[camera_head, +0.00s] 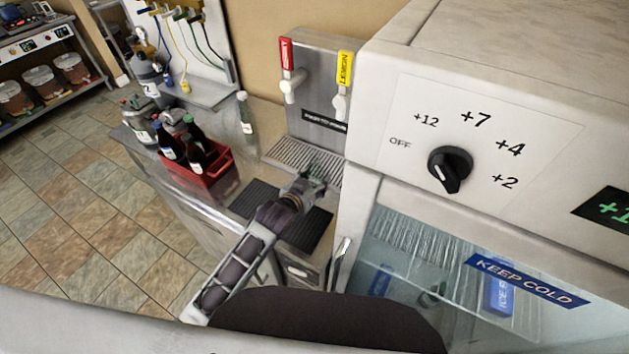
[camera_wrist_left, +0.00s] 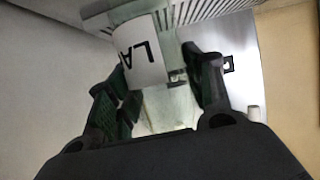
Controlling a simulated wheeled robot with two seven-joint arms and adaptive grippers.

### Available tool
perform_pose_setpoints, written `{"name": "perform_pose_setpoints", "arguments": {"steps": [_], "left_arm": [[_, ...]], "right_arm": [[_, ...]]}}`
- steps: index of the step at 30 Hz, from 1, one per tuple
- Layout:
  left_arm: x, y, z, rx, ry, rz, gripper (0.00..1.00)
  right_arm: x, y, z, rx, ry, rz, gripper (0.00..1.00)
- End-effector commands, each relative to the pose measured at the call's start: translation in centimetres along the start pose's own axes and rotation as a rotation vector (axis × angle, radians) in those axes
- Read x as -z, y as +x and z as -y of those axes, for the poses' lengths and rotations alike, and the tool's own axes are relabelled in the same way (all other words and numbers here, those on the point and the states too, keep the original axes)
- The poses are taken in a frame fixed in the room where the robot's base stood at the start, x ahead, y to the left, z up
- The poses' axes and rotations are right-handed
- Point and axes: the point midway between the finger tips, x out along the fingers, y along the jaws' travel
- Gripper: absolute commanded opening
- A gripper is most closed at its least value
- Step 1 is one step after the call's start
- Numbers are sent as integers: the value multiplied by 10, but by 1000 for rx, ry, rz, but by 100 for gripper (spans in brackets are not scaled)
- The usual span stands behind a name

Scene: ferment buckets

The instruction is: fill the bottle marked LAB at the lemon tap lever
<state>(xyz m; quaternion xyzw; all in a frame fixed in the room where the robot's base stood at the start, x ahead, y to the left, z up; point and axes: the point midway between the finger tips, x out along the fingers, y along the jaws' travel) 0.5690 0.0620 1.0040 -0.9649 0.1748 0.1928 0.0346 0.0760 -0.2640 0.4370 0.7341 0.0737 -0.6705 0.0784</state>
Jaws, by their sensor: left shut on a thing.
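The tap unit (camera_head: 318,98) at the back of the counter has a yellow LEMON plate (camera_head: 345,68) on the right, with a white lever (camera_head: 340,106) below it. A red-plated white lever (camera_head: 292,86) is on the left. My left gripper (camera_head: 313,177) is low in front of the unit, near the slotted drip grille (camera_head: 290,153). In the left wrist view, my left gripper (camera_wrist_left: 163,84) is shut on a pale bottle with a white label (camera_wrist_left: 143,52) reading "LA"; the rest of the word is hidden. The bottle hardly shows in the head view. My right gripper is out of view.
A red crate (camera_head: 209,173) of dark bottles stands on the counter at left, with a pale bottle (camera_head: 245,112) behind it. Dark mats (camera_head: 255,199) lie before the grille. A cooler with a dial (camera_head: 450,168) closes off the right side.

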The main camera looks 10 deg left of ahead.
Motion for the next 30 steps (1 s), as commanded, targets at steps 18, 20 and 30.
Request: {"name": "perform_pose_setpoints", "arguments": {"steps": [18, 20, 30], "left_arm": [[6, 11, 0, 0, 0, -3, 21], [7, 14, 0, 1, 1, -3, 21], [17, 37, -1, 0, 1, -3, 21]], "right_arm": [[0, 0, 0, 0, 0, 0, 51], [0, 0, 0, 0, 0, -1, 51], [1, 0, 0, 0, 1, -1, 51]]}}
